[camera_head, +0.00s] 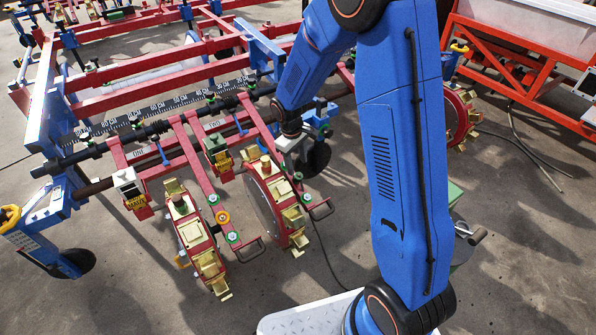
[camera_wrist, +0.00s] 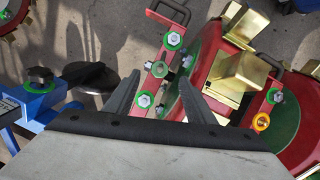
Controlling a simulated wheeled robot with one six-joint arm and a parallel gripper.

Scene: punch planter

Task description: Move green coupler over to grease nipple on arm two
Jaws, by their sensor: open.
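What looks like the green coupler (camera_wrist: 160,68), a small round grey-green fitting, sits on a red arm between two green-ringed bolts in the wrist view. My gripper (camera_wrist: 159,78) is open, and its fingertips lie on either side of this fitting in the picture. Whether they are level with it or above it I cannot tell. In the head view my gripper (camera_head: 291,146) is over the same red arm, its fingers hard to make out. A second red arm carries an orange-ringed fitting (camera_wrist: 262,121), also in the head view (camera_head: 222,217). I cannot pick out the grease nipple for certain.
Red planter discs with brass blocks (camera_head: 203,250) stand close by; one brass block (camera_wrist: 240,72) is right of my fingers. A blue bracket (camera_wrist: 40,100) is at left. A black-and-white scale bar (camera_head: 165,108) runs behind. Open concrete floor lies in front.

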